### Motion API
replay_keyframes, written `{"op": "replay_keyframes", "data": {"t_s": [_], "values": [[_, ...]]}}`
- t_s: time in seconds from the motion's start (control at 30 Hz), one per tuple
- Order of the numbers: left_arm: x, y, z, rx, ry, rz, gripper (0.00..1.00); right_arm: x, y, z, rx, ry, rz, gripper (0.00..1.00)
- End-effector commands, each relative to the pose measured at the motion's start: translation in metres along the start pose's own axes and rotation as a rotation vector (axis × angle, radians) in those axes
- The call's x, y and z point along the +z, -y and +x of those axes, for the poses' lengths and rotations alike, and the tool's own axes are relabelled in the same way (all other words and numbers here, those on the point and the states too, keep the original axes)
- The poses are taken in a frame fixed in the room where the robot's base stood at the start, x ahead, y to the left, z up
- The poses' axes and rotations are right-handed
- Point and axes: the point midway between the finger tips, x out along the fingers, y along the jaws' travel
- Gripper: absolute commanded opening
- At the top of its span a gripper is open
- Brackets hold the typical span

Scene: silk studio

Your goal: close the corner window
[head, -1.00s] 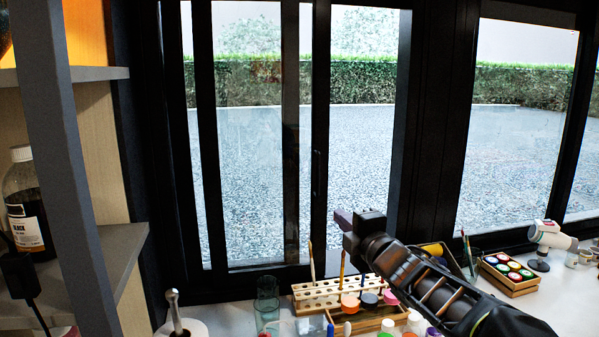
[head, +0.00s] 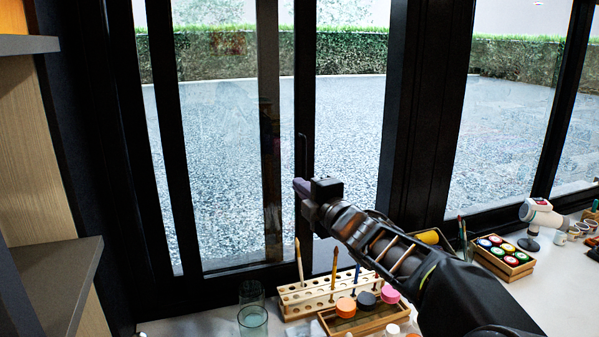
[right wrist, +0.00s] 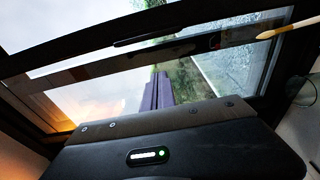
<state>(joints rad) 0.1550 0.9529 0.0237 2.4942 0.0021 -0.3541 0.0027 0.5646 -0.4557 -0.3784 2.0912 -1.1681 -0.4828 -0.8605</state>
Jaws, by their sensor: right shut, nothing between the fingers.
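The corner window (head: 305,60) has black-framed panes behind the worktop, with upright bars overlapping at the left. A slim dark upright handle (head: 302,155) is on the middle bar. The stretch between this bar and the thick corner post looks clear; I cannot tell if glass fills it. My right gripper (head: 298,187) is shut and empty, its purple fingers just below the handle and in front of the bar; contact cannot be told. The right wrist view shows the purple fingers (right wrist: 156,92) pointing toward the window, with dark frame bars crossing close by. My left gripper is out of view.
Below my right arm stand a wooden brush rack (head: 310,297) with upright brushes and a tray of paint pots (head: 365,322). A clear glass (head: 252,318) is left of them. A crate of coloured jars (head: 503,257) stands right. Shelves (head: 55,270) edge the left.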

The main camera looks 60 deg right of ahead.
Motion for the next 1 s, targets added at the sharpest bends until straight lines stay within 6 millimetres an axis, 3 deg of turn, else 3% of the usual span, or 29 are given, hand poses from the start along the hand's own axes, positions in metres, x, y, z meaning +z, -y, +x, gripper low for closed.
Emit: {"op": "replay_keyframes", "data": {"t_s": [0.27,0.57,0.8,1.0], "values": [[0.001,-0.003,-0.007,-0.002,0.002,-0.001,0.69,0.0,-0.001,0.036,-0.003,-0.001,0.001,0.0],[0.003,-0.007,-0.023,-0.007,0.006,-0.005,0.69,-0.001,-0.002,0.096,-0.003,-0.001,0.0,0.0],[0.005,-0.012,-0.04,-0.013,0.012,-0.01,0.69,0.031,-0.002,0.086,-0.001,0.003,0.0,0.0],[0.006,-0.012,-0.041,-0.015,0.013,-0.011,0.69,0.038,0.0,0.083,0.0,0.0,0.0,0.0]]}}
